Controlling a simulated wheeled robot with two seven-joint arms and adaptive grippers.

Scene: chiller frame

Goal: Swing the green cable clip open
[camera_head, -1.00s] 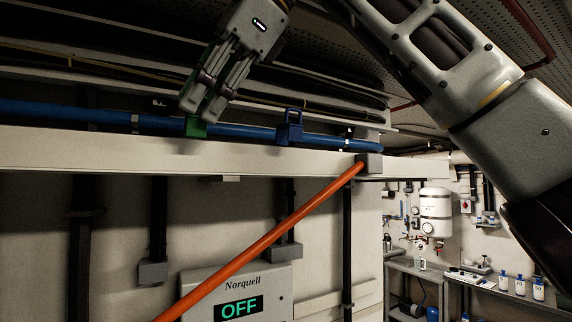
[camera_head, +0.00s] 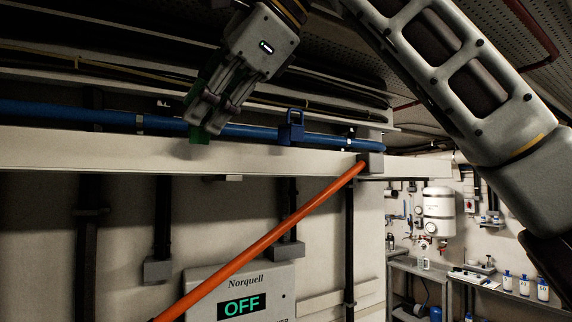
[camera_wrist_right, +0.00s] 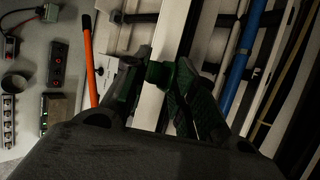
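The green cable clip (camera_head: 197,134) sits on the blue cable (camera_head: 60,112), at the upper edge of the white rail, left of the middle in the head view. My right gripper (camera_head: 205,118) reaches down over it from above and covers much of it. In the right wrist view the green clip (camera_wrist_right: 157,73) is between the two fingertips (camera_wrist_right: 162,68), which look closed on it. Dark green also shows along the fingers in both views. How far the clip is open is hidden. My left gripper is in neither view.
A blue clip (camera_head: 291,128) stands on the same cable to the right. The white rail (camera_head: 90,150) runs below the cable, and cable trays (camera_head: 330,98) run above. An orange bar (camera_head: 270,238) slants down from the rail, in front of a grey box reading OFF (camera_head: 240,280).

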